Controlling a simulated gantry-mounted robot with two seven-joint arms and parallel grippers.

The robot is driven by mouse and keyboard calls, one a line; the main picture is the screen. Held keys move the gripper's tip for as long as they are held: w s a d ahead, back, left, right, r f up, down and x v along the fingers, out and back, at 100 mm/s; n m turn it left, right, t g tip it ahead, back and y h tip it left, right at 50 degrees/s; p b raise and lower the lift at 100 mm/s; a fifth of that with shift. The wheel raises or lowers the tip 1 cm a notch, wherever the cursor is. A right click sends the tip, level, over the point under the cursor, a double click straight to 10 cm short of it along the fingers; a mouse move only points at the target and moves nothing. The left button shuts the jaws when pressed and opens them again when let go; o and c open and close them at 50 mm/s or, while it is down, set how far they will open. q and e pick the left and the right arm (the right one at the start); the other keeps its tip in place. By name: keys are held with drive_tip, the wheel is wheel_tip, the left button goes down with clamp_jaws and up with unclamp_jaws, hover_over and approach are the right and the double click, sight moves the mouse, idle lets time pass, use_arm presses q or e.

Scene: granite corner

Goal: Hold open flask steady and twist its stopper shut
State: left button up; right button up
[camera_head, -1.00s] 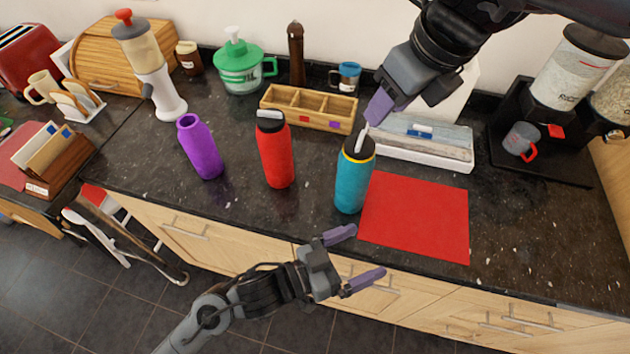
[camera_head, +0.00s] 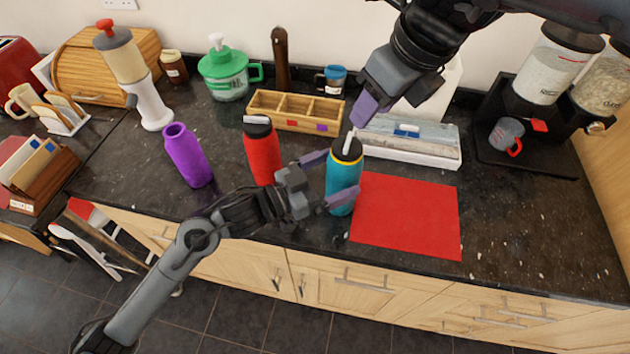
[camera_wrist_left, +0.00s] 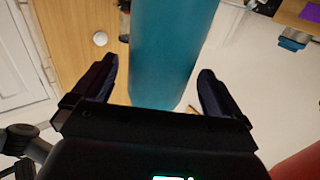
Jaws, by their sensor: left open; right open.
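A teal flask (camera_head: 341,185) stands upright at the left edge of the red mat, with a black stopper (camera_head: 346,149) that has a light handle and a yellow ring below it. My left gripper (camera_head: 338,174) is open, with one finger on either side of the teal body. In the left wrist view the teal flask (camera_wrist_left: 170,50) stands between the two fingers, with a gap at the left finger; contact on the right is unclear. My right gripper (camera_head: 361,112) is open just above and beside the stopper, apart from it; one finger shows clearly.
A red flask (camera_head: 262,155) with a black lid stands close left of the teal one, behind my left gripper. A purple flask (camera_head: 188,158) without a lid stands further left. A divided wooden box (camera_head: 265,118) and a white tray (camera_head: 430,157) lie behind. The red mat (camera_head: 405,220) is bare.

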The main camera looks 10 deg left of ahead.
use_arm(q)
drive_tip(key=shift+x, duration=2.3)
